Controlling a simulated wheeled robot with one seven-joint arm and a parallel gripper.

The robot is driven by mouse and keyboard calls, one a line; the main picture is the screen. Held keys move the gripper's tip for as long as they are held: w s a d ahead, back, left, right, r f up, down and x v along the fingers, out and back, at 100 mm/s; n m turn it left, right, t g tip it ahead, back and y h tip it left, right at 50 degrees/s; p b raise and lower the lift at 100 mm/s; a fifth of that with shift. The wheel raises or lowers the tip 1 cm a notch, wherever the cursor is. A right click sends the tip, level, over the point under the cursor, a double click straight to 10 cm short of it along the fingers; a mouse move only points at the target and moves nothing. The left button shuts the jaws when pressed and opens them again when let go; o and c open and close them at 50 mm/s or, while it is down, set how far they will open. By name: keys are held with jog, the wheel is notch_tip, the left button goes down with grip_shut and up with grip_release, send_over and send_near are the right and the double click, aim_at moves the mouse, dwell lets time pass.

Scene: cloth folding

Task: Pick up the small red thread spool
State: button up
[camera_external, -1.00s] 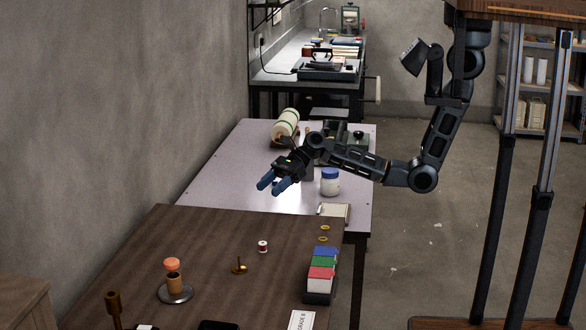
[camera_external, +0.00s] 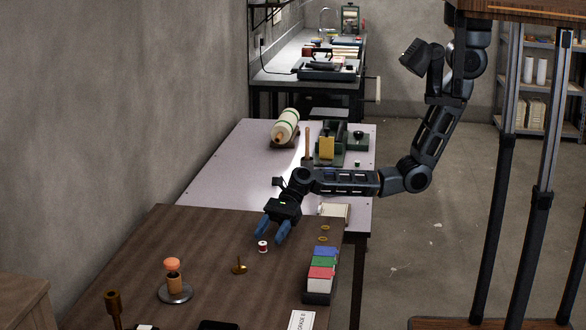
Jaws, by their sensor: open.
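The small red thread spool (camera_external: 263,246), red with pale ends, stands on the brown wooden table (camera_external: 205,250). My gripper (camera_external: 270,240) points down toward the table with its two blue fingers apart. The fingertips are close to the spool in the picture, one on its upper left and one on its right. I cannot tell how far above or behind the spool they are. Nothing shows between the fingers but the table and the spool.
A small brass stand (camera_external: 240,266) is close to the spool, lower left. Bare wood surrounds the spool.

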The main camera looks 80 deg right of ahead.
aim_at(262, 244)
jog(key=x, duration=0.4)
jog(key=shift+w+f, duration=0.15)
jog(key=shift+w, duration=0.05)
grip_shut()
dwell(0.3)
